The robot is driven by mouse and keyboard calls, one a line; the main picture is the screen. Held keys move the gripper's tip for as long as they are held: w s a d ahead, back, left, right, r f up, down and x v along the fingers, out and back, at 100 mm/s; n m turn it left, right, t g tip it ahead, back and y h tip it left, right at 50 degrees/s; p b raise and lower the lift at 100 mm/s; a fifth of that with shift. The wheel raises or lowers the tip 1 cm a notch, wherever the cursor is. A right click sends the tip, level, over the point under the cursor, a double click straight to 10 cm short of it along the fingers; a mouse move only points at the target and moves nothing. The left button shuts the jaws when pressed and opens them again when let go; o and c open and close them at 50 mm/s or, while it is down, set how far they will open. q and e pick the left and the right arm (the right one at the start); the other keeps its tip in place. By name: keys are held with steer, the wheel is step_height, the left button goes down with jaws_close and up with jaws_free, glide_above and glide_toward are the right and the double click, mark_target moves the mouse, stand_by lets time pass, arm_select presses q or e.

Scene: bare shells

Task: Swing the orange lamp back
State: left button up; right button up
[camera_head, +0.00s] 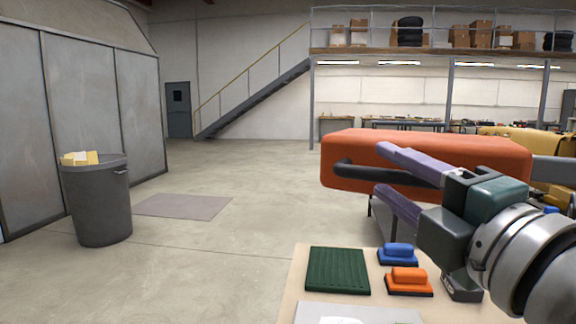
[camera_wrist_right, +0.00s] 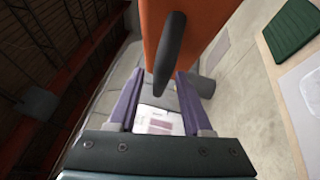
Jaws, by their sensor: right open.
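The orange lamp (camera_head: 432,145) is a long orange box with a black bar handle (camera_head: 362,173) on its near side. A grey bar (camera_head: 556,169) shows at its right end. My right gripper (camera_head: 380,168) is in front of the lamp with its purple fingers open, one above and one below the handle. In the right wrist view, the handle (camera_wrist_right: 171,55) lies between the tips of the open fingers (camera_wrist_right: 160,76), and the lamp (camera_wrist_right: 208,28) is just beyond. Whether a finger touches the handle cannot be told. My left gripper is not in view.
Below stands a pale table (camera_head: 290,296) with a green ridged pad (camera_head: 338,270), a blue-handled block (camera_head: 398,253) and an orange-handled block (camera_head: 407,280). A grey bin (camera_head: 98,205) stands on the left. The floor between is open. Yellow machinery (camera_head: 548,160) is behind at right.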

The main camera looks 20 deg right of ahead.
steer(key=shift+w, duration=0.2)
jaws_close()
stand_by(0.3)
stand_by(1.1)
